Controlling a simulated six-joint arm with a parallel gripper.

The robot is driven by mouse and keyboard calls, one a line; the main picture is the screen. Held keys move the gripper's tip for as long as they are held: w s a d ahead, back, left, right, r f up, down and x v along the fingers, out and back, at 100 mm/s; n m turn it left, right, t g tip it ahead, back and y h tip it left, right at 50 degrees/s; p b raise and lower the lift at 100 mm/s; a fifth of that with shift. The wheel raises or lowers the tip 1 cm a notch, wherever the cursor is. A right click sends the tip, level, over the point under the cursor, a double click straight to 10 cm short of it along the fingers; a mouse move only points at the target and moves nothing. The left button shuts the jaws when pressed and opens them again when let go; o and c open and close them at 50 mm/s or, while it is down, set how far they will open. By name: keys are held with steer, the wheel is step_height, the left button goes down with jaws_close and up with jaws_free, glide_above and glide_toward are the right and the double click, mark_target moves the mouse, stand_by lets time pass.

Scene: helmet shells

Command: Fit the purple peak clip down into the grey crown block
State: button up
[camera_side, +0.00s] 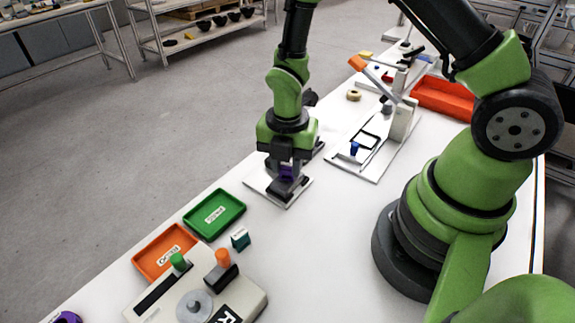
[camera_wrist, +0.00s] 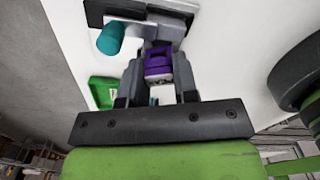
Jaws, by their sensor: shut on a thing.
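The purple peak clip (camera_wrist: 158,62) sits between the two dark fingers of my gripper (camera_wrist: 157,72), which is shut on it. In the side view the clip (camera_side: 287,172) shows as a small purple patch low between the fingers. The grey crown block (camera_wrist: 167,24) is just beyond the clip in the wrist view. In the side view the dark block (camera_side: 288,188) is directly below my gripper (camera_side: 287,176), on a white plate (camera_side: 262,185). My fingers hide the clip's lower edge, so I cannot tell whether it touches or enters the block.
A teal cylinder (camera_wrist: 110,38) stands close beside the block in the wrist view. A green tray (camera_side: 214,214) and an orange tray (camera_side: 165,252) lie to the lower left. A white fixture (camera_side: 373,148) stands to the right. The table between is clear.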

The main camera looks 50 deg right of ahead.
step_height(320, 180, up, 9)
steer(key=shift+f, duration=0.1)
steer(key=shift+r+m, duration=0.3)
steer(key=shift+r, duration=0.05)
steer(key=shift+r+m, duration=0.1)
steer(key=shift+m, duration=0.4)
steer(key=m, duration=0.3)
steer(key=f+m, duration=0.1)
steer(key=m, duration=0.6)
steer(key=shift+f+m, duration=0.25)
steer(key=shift+m, duration=0.15)
steer(key=m, duration=0.4)
steer(key=shift+f, duration=0.3)
steer(key=m, duration=0.6)
steer(key=shift+f, duration=0.35)
